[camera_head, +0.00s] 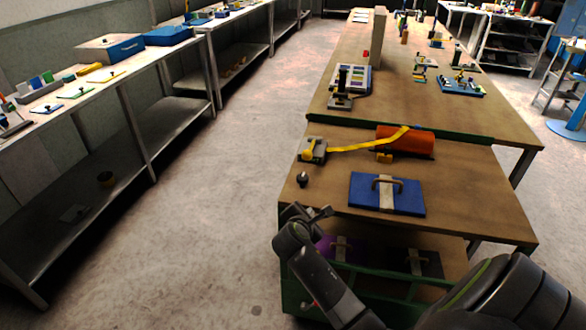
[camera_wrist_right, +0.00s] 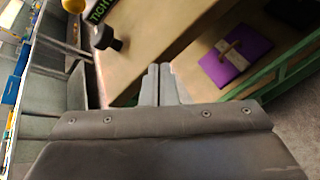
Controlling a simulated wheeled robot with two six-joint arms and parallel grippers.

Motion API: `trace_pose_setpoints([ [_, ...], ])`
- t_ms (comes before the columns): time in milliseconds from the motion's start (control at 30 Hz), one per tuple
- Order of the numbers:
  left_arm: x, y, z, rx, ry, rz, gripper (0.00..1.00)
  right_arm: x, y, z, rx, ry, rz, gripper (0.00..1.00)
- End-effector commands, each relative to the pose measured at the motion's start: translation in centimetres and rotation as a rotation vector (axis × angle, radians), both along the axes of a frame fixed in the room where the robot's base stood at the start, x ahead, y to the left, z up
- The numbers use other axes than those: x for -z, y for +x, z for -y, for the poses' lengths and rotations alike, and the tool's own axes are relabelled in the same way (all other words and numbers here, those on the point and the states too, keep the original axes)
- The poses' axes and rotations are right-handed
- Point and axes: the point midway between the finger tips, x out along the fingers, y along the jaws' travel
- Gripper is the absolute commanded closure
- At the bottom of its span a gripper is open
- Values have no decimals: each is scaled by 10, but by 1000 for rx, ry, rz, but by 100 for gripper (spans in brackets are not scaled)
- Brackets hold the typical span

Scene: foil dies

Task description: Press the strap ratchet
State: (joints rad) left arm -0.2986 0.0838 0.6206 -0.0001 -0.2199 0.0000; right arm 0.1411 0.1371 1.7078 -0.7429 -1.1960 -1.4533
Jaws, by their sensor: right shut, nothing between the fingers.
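The strap ratchet (camera_head: 313,150) sits at the left edge of the near bench, a small grey-and-tan block with a yellow knob. A yellow strap (camera_head: 362,147) runs from it to the right, over an orange-red cylinder (camera_head: 410,143). My right gripper (camera_head: 324,212) is at the bench's near left corner, in front of the ratchet and clear of it. In the right wrist view its fingers (camera_wrist_right: 161,82) are together and empty. A yellow ball (camera_wrist_right: 73,5) at that view's top edge may be the ratchet's knob. My left gripper is not in view.
A black knob (camera_head: 302,180) stands between my right gripper and the ratchet; a dark knob also shows in the wrist view (camera_wrist_right: 104,37). A blue plate with a handle (camera_head: 361,193) lies to the right. A purple plate (camera_wrist_right: 235,60) lies on the lower shelf.

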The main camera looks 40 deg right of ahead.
Motion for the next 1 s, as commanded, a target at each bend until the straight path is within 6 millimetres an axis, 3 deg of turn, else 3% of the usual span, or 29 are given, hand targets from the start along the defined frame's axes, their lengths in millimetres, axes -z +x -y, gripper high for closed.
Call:
trace_pose_setpoints([
  [67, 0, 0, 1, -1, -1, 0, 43, -20, 16, 2, -34, -94, -34, 100],
  [233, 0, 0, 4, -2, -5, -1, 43, -43, 51, 3, -119, -293, -137, 100],
  [400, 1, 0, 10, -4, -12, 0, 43, -61, 72, 3, -166, -426, -210, 100],
  [1000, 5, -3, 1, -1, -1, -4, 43, -63, 77, 0, -181, -469, -234, 100],
])
